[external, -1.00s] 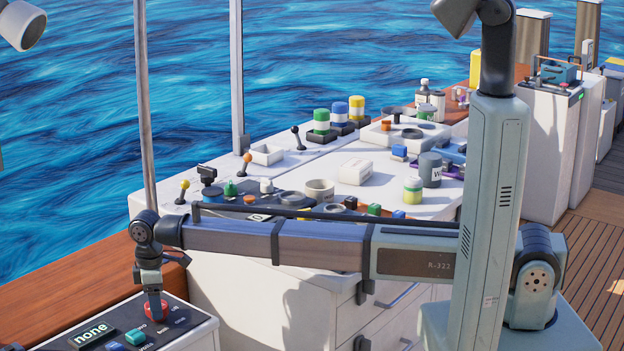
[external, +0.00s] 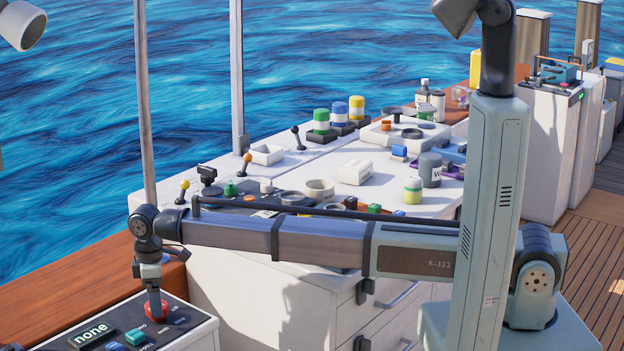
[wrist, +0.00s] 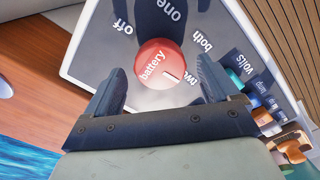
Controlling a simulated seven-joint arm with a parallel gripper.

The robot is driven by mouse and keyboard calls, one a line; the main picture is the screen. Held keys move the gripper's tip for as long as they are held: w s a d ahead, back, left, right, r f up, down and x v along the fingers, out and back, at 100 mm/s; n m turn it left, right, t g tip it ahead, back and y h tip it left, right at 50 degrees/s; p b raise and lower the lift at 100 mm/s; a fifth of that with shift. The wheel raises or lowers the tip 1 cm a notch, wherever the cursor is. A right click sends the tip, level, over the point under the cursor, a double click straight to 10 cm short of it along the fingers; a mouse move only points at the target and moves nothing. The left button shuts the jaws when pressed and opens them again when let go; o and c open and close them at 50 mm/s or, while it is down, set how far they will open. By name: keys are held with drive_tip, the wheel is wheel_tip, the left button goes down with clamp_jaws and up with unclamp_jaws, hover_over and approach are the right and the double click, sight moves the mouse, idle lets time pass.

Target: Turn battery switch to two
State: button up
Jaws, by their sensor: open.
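The battery switch is a round red knob (wrist: 157,64) labelled "battery", set in a dark panel (wrist: 92,55). The words off, one, both and two stand around it. The knob's white line points toward "two", which the right finger partly covers. My gripper (wrist: 161,68) is open, with one finger on each side of the knob. I cannot tell whether either finger touches it. In the external view the knob (external: 156,312) shows just under my gripper (external: 154,303), at the lower left.
A display (external: 92,335) on the same panel reads "none". Several coloured switches, such as a teal one (external: 135,336), sit close beside the knob. A white counter (external: 330,240) crowded with knobs and levers stands behind my arm. Brown planking (wrist: 30,75) lies left of the panel.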

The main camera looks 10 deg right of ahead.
wheel_tip(320, 180, up, 12)
drive_tip(key=shift+r, duration=0.15)
idle(0.3)
idle(0.4)
